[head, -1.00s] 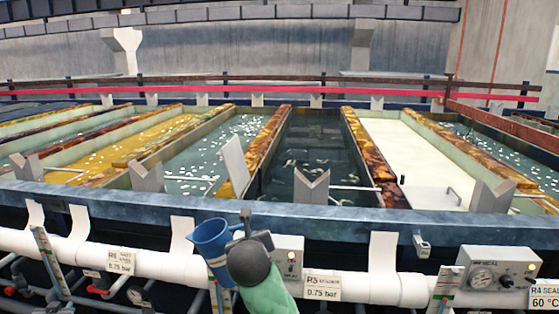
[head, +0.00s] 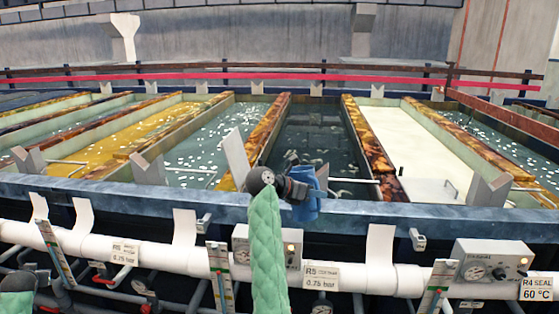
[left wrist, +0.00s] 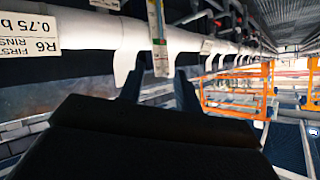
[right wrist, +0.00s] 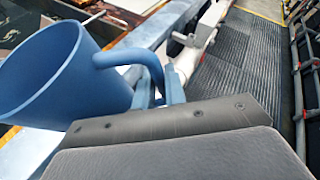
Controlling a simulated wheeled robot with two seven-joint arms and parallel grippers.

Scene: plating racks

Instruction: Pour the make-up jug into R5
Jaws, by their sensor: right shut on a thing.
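The blue make-up jug (head: 308,197) is in the head view, in front of the near rim of the dark-water tank R5 (head: 312,137). It looks roughly upright there. My right gripper (head: 290,185) is shut on its handle, on the jug's left side. The right wrist view shows the jug (right wrist: 50,70) with its mouth and the handle between my fingers (right wrist: 160,92); no liquid shows inside. The R5 sign (head: 321,275) hangs on the white pipe below. My left gripper (left wrist: 157,88) is open and empty in the left wrist view, near the white pipe.
The blue front rim (head: 400,215) and white pipe (head: 170,253) run across the front. A white notched block (head: 237,157) stands at R5's left corner. A pale-filled tank (head: 415,150) lies right of R5. A grated walkway (right wrist: 215,80) shows in the right wrist view.

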